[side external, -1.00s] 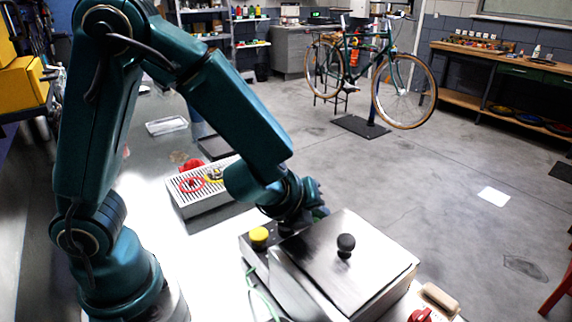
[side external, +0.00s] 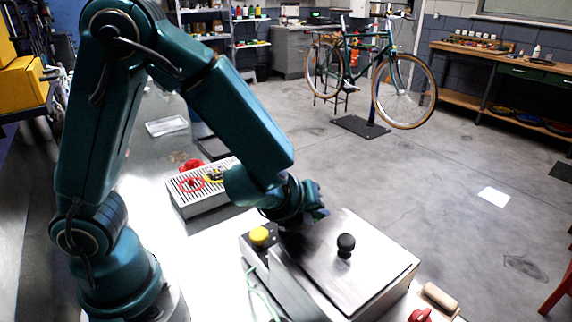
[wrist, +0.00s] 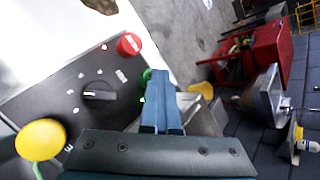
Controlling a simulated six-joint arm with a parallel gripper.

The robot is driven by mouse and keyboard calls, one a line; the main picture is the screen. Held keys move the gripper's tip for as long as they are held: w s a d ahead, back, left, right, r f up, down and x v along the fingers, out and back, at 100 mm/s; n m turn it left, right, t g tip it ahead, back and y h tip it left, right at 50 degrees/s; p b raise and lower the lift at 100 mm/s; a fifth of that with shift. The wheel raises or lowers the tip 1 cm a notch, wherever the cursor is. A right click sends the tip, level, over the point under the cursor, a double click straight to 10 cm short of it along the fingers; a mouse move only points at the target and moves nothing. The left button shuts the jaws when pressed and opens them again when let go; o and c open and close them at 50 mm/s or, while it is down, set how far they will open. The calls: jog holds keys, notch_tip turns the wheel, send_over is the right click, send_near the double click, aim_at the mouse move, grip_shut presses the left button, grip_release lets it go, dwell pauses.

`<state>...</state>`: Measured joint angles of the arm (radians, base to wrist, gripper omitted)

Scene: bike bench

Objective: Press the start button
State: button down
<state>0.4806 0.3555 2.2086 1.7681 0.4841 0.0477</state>
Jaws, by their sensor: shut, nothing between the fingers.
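In the wrist view, the control panel (wrist: 62,100) has a green button (wrist: 146,76), partly hidden behind my fingers. It carries no label I can read. My gripper (wrist: 162,80) is shut and empty, its tips just beside the green button; I cannot tell whether they touch. The panel also has a black rotary knob (wrist: 97,95), a red button (wrist: 129,44) and a large yellow button (wrist: 40,139). The yellow button also shows in the side view (side external: 259,235), left of my wrist.
A metal box lid (side external: 375,262) with a black ball knob (side external: 346,242) is right beside my wrist. A slotted tray (side external: 190,203) with red and yellow items lies behind. A green cable (side external: 252,285) hangs at the front left. A bicycle (side external: 365,70) stands far off.

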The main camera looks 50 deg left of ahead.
jog(key=shift+s+f, duration=0.2)
jog(key=shift+f, duration=0.2)
jog(key=shift+r, duration=0.1)
jog(key=shift+s+r, duration=0.15)
jog(key=shift+r, duration=0.1)
notch_tip(320, 180, up, 6)
dwell(0.7)
jog(key=shift+w+r, duration=0.15)
jog(key=shift+w, duration=0.05)
dwell(0.3)
